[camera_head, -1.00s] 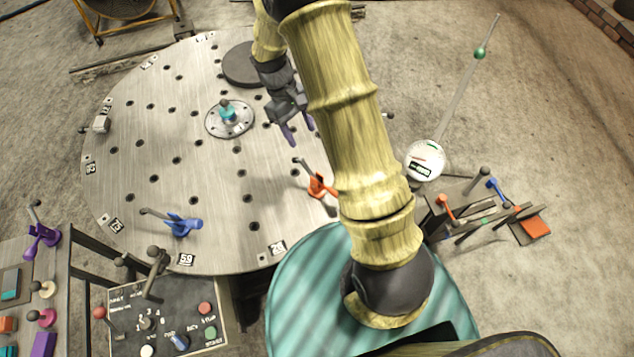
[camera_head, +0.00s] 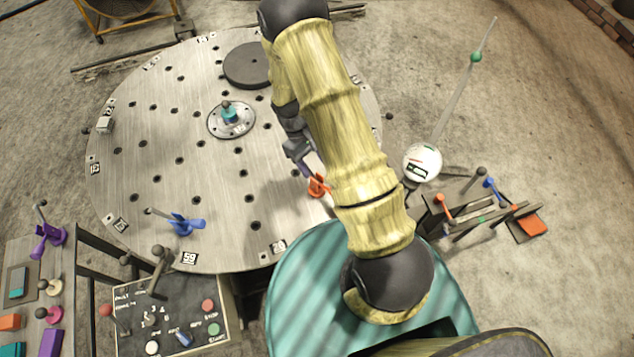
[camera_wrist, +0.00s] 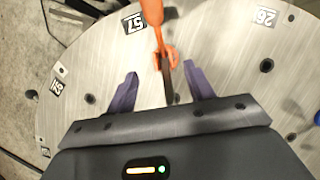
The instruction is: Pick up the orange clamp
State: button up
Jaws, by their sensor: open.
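The orange clamp (camera_head: 318,186) stands on the right part of the round metal table (camera_head: 200,210), partly hidden by my arm in the head view. In the wrist view the orange clamp (camera_wrist: 160,52) is ahead of my gripper (camera_wrist: 163,85), near the table's rim. Its orange handle runs up past the top edge of that view. My gripper is open, with its two purple fingers apart, and the clamp's dark lower part shows in the space between them. In the head view my gripper (camera_head: 312,168) is close beside the clamp; I cannot tell whether they touch.
A blue clamp (camera_head: 182,224) stands at the table's front left. A teal knob (camera_head: 231,115) sits on a central disc, with a dark round plate (camera_head: 248,66) behind it. A control panel (camera_head: 170,318) is in front. A rack with orange and blue clamps (camera_head: 480,212) stands right.

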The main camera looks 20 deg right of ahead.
aim_at(316, 177)
jog(key=shift+s+d+f, duration=0.1)
jog(key=shift+s+f, duration=0.05)
jog(key=shift+f, duration=0.35)
jog(key=shift+s+f, duration=0.1)
jog(key=shift+a+p+x, duration=0.2)
jog(key=shift+p+x, duration=1)
jog(key=shift+x, duration=1.3)
jog(key=c, duration=1.1)
